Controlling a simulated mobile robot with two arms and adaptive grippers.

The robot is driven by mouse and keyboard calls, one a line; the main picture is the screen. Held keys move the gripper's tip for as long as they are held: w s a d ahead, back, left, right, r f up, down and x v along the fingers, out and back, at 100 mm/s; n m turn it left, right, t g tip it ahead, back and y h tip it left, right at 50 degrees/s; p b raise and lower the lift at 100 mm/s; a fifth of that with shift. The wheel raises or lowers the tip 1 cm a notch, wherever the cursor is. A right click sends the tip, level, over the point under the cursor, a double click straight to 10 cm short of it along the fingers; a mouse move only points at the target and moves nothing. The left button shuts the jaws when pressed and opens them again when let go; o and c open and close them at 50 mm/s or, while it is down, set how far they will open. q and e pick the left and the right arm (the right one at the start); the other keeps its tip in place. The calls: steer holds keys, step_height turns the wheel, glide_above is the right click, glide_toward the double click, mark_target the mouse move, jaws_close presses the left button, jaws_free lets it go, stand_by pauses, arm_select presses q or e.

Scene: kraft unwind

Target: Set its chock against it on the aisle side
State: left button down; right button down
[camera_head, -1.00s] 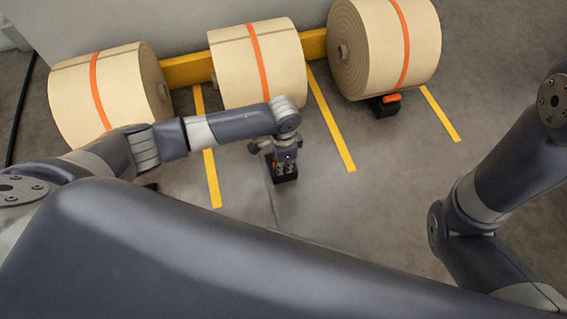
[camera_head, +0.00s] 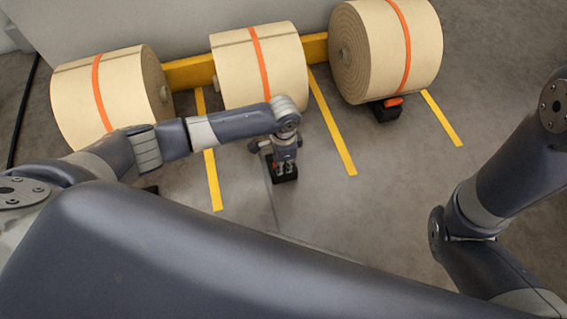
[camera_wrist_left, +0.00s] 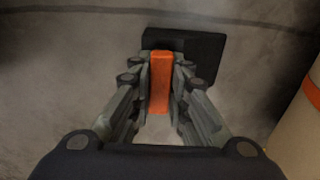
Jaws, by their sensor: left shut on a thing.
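A black chock (camera_head: 290,178) with an orange handle stands on the floor in front of the middle paper roll (camera_head: 240,82), with a clear gap between them. My left gripper (camera_head: 284,165) points down over this chock. In the left wrist view its fingers (camera_wrist_left: 160,75) are shut on the orange handle (camera_wrist_left: 160,90), with the black block (camera_wrist_left: 205,50) beyond them. A cream roll with an orange band (camera_wrist_left: 305,125) shows at the right edge there. I cannot tell whether the chock touches the floor. My right gripper is out of view.
A left roll (camera_head: 125,90) and a right roll (camera_head: 385,50) flank the middle one along a yellow rail (camera_head: 190,72). Another black chock with an orange handle (camera_head: 385,111) sits against the right roll. Yellow lines (camera_head: 333,125) mark the bays. The floor in front is open.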

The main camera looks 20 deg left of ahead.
arm_select(q)
steer(key=shift+w+a, duration=0.2)
steer(key=shift+w, duration=0.15)
stand_by(0.3)
steer(key=c, duration=1.5)
jaws_free()
steer(key=shift+o, duration=0.2)
steer(key=shift+s, duration=0.1)
steer(key=shift+r, duration=0.1)
step_height(320, 180, up, 12)
